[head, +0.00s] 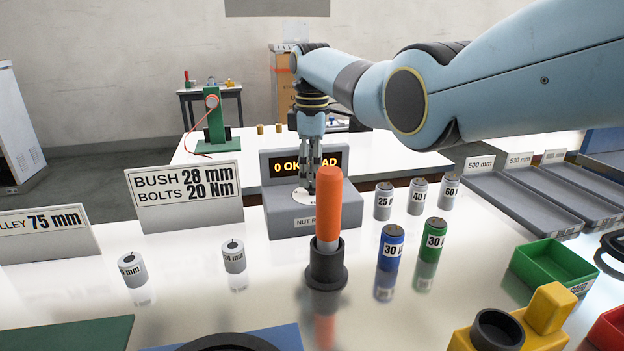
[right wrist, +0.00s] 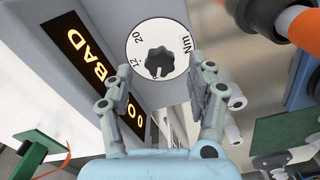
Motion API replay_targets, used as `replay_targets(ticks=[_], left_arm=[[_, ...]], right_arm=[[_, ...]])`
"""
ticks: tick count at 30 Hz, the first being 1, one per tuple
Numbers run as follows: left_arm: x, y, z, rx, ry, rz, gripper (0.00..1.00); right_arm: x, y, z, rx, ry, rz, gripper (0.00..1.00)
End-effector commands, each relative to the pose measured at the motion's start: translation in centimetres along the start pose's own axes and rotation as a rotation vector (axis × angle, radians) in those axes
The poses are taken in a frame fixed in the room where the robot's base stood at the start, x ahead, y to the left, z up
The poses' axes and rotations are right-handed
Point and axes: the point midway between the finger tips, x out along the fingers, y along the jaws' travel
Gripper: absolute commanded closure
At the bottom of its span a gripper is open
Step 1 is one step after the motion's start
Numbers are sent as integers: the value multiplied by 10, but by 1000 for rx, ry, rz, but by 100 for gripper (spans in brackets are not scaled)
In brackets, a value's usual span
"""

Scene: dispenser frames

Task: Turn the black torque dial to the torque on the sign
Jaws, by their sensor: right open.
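The sign (head: 185,196) reads "BUSH 28 mm, BOLTS 20 Nm". The black torque dial (right wrist: 159,62) is a ribbed knob on a white disc marked 12, 20 and Nm; which mark it points to is too small to tell. The disc (head: 303,197) shows partly in the head view, on top of the grey nut runner box (head: 292,220); the knob is hidden there by my right gripper (head: 310,178). In the right wrist view my right gripper (right wrist: 160,78) is open, its fingers on either side of the dial. Contact cannot be told. My left gripper is out of view.
An orange-handled tool (head: 328,208) stands in a black holder (head: 326,270) in front of the box. A display (head: 332,159) rises behind. Labelled cylinders, including a blue one (head: 390,248) and a green one (head: 433,240), stand to the right. A green bin (head: 552,264) is at right.

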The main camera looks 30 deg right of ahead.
Motion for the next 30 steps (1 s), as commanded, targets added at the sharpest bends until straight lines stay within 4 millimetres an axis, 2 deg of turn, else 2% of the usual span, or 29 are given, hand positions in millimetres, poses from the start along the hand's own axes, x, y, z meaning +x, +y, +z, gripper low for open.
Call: replay_targets(ticks=[3,6,14,17,27,30], left_arm=[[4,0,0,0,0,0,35],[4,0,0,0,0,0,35],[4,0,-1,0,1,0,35],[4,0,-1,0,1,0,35],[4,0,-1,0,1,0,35],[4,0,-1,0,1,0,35]], right_arm=[[14,0,0,0,0,-1,43],[19,0,0,0,0,0,43],[20,0,0,0,1,1,43],[20,0,0,0,1,1,53],[20,0,0,0,0,1,98],[20,0,0,2,0,1,98]])
